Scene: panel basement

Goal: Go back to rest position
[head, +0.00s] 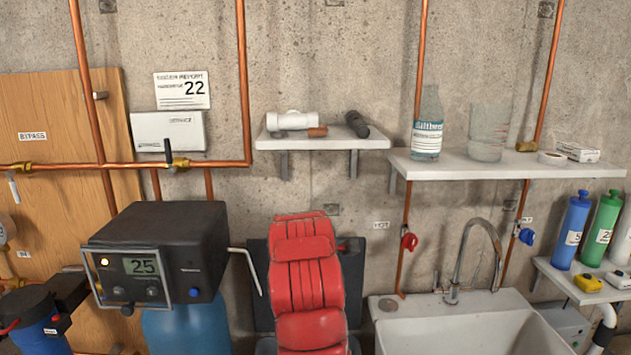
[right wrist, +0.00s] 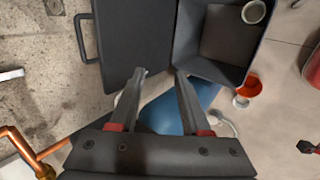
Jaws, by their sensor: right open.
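My right gripper (right wrist: 160,75) shows in the right wrist view with its two grey fingers apart and nothing between them. It is above a dark grey open box (right wrist: 255,62) and a dark flat panel (right wrist: 134,45) with a handle. A blue rounded thing (right wrist: 195,108) shows partly behind the fingers. Neither gripper shows in the head view. My left gripper is out of sight.
In the head view, a black device (head: 165,250) reading 25 stands at left, a red ribbed thing (head: 306,285) in the middle and a white sink (head: 465,325) at right. Shelves (head: 500,165) hold bottles. An orange cup (right wrist: 248,87) is beside the box.

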